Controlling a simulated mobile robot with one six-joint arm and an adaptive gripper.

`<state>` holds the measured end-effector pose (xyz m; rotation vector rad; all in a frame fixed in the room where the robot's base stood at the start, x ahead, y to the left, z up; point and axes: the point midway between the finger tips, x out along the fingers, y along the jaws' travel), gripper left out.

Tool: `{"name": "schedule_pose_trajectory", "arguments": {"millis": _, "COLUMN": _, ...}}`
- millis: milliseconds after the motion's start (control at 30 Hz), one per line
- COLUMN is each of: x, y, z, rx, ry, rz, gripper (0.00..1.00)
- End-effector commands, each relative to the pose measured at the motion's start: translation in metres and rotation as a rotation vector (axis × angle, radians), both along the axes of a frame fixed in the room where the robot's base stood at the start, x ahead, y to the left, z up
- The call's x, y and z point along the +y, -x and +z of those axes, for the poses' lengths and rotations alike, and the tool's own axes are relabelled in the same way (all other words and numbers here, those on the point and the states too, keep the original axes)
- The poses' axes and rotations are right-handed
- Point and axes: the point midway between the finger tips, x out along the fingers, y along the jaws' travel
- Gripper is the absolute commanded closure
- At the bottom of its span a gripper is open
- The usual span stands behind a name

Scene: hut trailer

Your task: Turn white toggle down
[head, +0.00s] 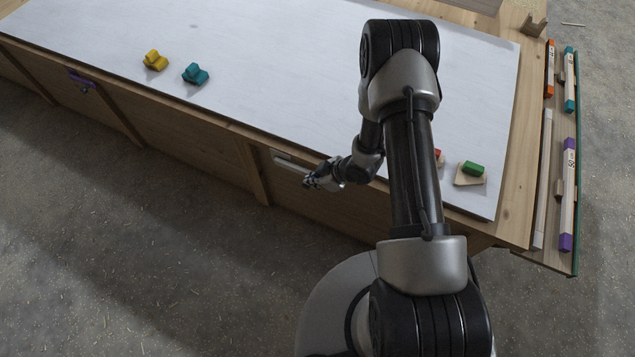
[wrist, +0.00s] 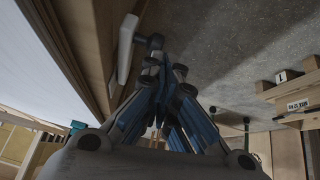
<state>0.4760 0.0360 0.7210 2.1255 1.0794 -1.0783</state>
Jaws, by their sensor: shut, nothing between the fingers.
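The white toggle (head: 291,165) is a pale bar on the wooden front side of the table, below the white top. In the head view it slants slightly down to the right, and my gripper (head: 311,182) is close to its right end. In the wrist view the white toggle (wrist: 126,48) shows beside the wooden panel, with a dark round part next to it. My gripper (wrist: 165,68) is shut and empty, its fingertips close to that dark part. I cannot tell whether they touch.
The table top (head: 260,70) carries yellow blocks (head: 155,60), teal blocks (head: 195,74) and a green block (head: 473,168) on a wooden piece. A purple fitting (head: 80,80) is on the front side at left. Coloured bars lie on the right ledge. The floor in front is clear.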

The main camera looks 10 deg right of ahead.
Motion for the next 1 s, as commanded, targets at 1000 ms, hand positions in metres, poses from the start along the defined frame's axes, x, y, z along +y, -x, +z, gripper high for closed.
{"name": "schedule_pose_trajectory", "arguments": {"millis": 1000, "x": -0.076, "y": 0.064, "z": 0.012, "rx": 0.000, "ry": 0.000, "rz": 0.000, "gripper": 1.00}}
